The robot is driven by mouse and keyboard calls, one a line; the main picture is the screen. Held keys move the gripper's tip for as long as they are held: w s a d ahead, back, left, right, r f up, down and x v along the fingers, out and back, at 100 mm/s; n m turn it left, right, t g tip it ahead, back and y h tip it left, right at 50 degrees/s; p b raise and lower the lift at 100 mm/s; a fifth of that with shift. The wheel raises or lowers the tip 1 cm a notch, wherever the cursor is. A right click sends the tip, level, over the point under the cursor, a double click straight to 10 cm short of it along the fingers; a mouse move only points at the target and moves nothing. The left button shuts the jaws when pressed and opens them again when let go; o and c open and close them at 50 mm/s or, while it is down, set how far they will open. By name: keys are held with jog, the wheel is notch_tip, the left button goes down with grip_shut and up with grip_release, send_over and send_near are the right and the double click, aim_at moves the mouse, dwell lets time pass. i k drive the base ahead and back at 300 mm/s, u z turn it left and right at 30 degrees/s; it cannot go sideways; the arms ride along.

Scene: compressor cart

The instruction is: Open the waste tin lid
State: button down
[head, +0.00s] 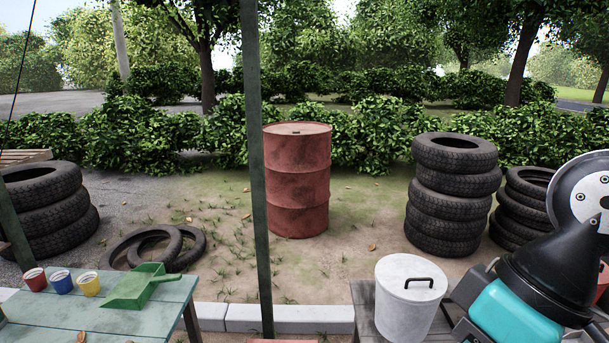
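The waste tin (404,312) is a pale grey-white round bin in the lower right of the head view. Its lid (400,270) lies flat on top, shut, with a black bar handle (418,282) on it. The tin stands on a dark surface, and its lower part runs down to the picture's bottom edge. I cannot make out my gripper's fingers in this view.
A black cone-shaped part (555,270) and a teal body (512,312) stand close right of the tin, below a white bolted disc (585,195). A green table (60,312) with cups and a dustpan (140,287) is left. A thin post (258,200) rises mid-view. A red drum (297,180) and tyre stacks (450,190) stand behind.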

aim_at(412, 269)
jog(key=z, duration=0.05)
jog(key=i, duration=0.95)
jog(key=u, duration=0.05)
